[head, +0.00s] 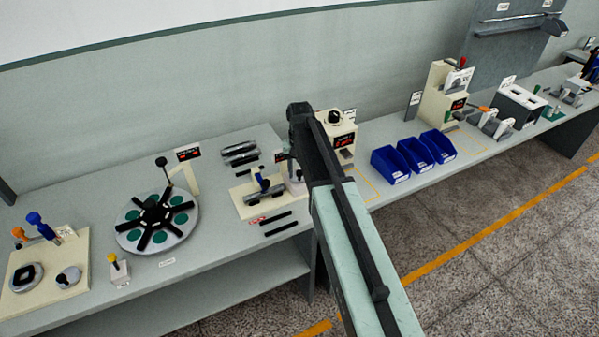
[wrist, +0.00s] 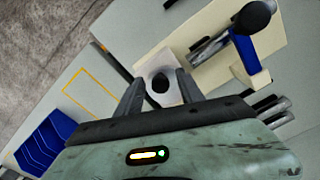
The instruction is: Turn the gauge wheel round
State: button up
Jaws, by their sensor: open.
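In the wrist view a round black knob (wrist: 160,83), which I take for the gauge wheel, sits on a small pale block (wrist: 160,63). My gripper (wrist: 159,78) is open, with one dark finger on each side of the knob in the picture. I cannot tell the height gap or whether the fingers touch it. In the head view my arm largely hides this block (head: 297,185), and my fingers cannot be made out.
A beige plate with a blue lever (head: 263,183) stands close to the left. A box with a black dial and red display (head: 336,128) stands behind. Blue bins (head: 390,163) are to the right and a round turntable (head: 138,236) to the left.

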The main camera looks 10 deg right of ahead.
aim_at(299, 172)
notch_tip(299, 172, up, 7)
jog(key=p, duration=0.6)
jog(key=shift+r, duration=0.15)
jog(key=shift+f, duration=0.25)
jog(key=s+f+n+b, duration=0.1)
jog(key=s+f+b, duration=0.2)
jog(key=s, duration=0.7)
jog(key=s+f+n+b, duration=0.1)
jog(key=s+f+b, duration=0.2)
jog(key=s, duration=0.7)
jog(key=shift+s, duration=0.25)
